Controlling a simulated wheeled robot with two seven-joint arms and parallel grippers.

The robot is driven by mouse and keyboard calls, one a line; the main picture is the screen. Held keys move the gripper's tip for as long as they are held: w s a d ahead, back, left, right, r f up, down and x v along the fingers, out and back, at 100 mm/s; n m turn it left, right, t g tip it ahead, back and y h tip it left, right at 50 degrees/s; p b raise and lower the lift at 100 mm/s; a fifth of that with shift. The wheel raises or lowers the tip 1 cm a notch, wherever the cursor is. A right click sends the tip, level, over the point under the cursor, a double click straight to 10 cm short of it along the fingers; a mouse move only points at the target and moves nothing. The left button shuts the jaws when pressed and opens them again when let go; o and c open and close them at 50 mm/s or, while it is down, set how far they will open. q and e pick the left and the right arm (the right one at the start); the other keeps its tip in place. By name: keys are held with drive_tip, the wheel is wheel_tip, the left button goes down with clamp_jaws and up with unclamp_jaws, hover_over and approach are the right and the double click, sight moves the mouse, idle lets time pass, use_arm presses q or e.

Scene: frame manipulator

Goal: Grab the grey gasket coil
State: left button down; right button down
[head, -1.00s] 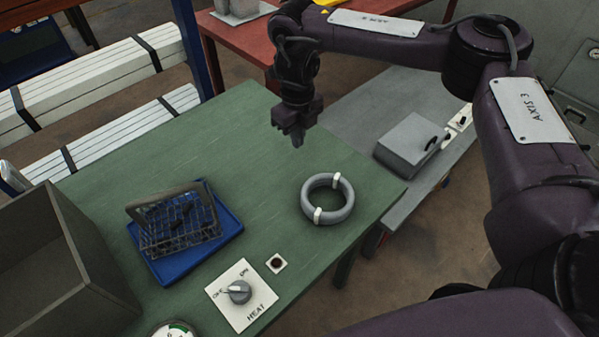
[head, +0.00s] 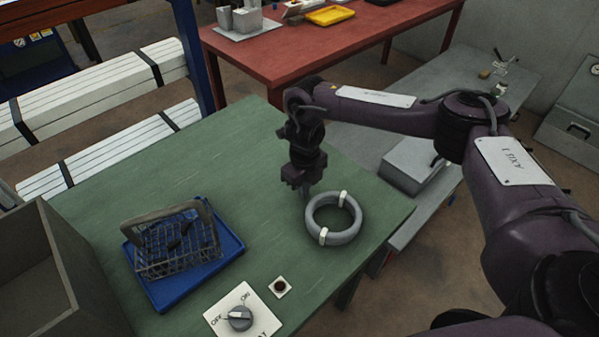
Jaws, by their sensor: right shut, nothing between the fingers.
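The grey gasket coil (head: 358,224) lies flat on the green table (head: 190,168), near its right edge. It is a thick ring with two white bands around it. My right gripper (head: 306,197) points down beside the coil's far left side, with its fingers shut and nothing seen between them. The fingertips look very close to the ring; I cannot tell whether they touch it. My left gripper is not in view.
A wire basket (head: 150,270) stands on a blue tray (head: 165,299) at left, beside a grey bin (head: 50,285). A heat switch panel (head: 262,318) and small button (head: 280,287) sit at the front. A grey box (head: 410,168) is beyond the table's right edge.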

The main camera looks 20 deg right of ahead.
sight(341, 227)
drive_tip(key=shift+s+d+r+p, duration=0.15)
drive_tip(key=shift+s+d+p, duration=0.05)
drive_tip(key=shift+s, duration=0.35)
drive_tip(key=shift+s+d+r+p, duration=0.1)
drive_tip(key=shift+s+d+p, duration=0.05)
drive_tip(key=shift+s, duration=0.55)
drive_tip(key=shift+w+f, duration=0.1)
drive_tip(key=shift+f, duration=0.1)
drive_tip(key=s+d+p, duration=0.1)
drive_tip(key=s, duration=0.2)
drive_tip(key=s+d+p, duration=0.1)
drive_tip(key=s, duration=0.2)
drive_tip(key=s+d+p, duration=0.1)
drive_tip(key=s, duration=0.3)
drive_tip(key=shift+d+r, duration=0.1)
drive_tip(key=shift+d, duration=0.2)
drive_tip(key=shift+s, duration=0.25)
drive_tip(key=shift+w, duration=0.1)
